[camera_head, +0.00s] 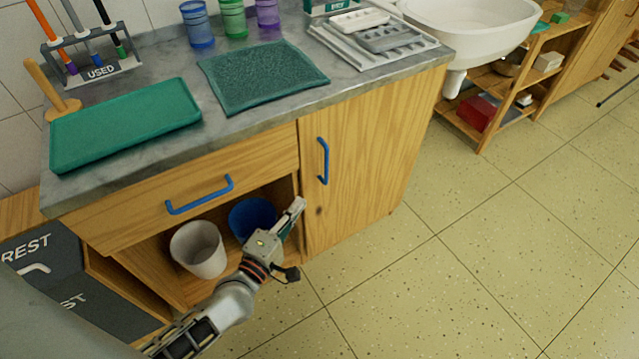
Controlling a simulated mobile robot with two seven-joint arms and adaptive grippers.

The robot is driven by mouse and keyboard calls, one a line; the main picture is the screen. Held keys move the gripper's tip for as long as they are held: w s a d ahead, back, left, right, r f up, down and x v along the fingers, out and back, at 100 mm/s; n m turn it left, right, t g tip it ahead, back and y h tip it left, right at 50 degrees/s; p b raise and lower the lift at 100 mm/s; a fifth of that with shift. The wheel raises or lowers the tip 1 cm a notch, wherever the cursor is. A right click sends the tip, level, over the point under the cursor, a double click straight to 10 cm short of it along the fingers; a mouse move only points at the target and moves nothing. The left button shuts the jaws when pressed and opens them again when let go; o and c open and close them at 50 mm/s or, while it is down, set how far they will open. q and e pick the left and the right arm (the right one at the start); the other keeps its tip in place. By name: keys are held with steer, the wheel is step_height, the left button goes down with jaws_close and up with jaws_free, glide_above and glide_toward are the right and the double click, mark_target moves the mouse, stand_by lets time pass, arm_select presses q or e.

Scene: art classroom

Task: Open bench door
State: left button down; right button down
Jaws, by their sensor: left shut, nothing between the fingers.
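The wooden bench door (362,160) is at the right of the bench front, with a blue vertical handle (324,161) near its left edge. The door looks closed, flush with the bench front. My left gripper (299,204) is shut and empty. It appears low by the door's left edge, below the handle and apart from it, in front of the open compartment. My right gripper is not in view.
A drawer with a blue handle (199,195) is above the open compartment, which holds a white bin (199,249) and a blue bin (250,216). The grey benchtop bears a green tray (125,123) and a green mat (262,76). Tiled floor (440,270) in front is clear.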

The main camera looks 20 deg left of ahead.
mark_target(317, 181)
arm_select(q)
steer(key=w, duration=0.6)
steer(key=w+d+b, duration=0.1)
steer(key=w, duration=0.2)
steer(key=shift+w+d, duration=0.1)
steer(key=shift+w, duration=0.3)
steer(key=shift+s+d, duration=0.1)
steer(key=shift+d, duration=0.05)
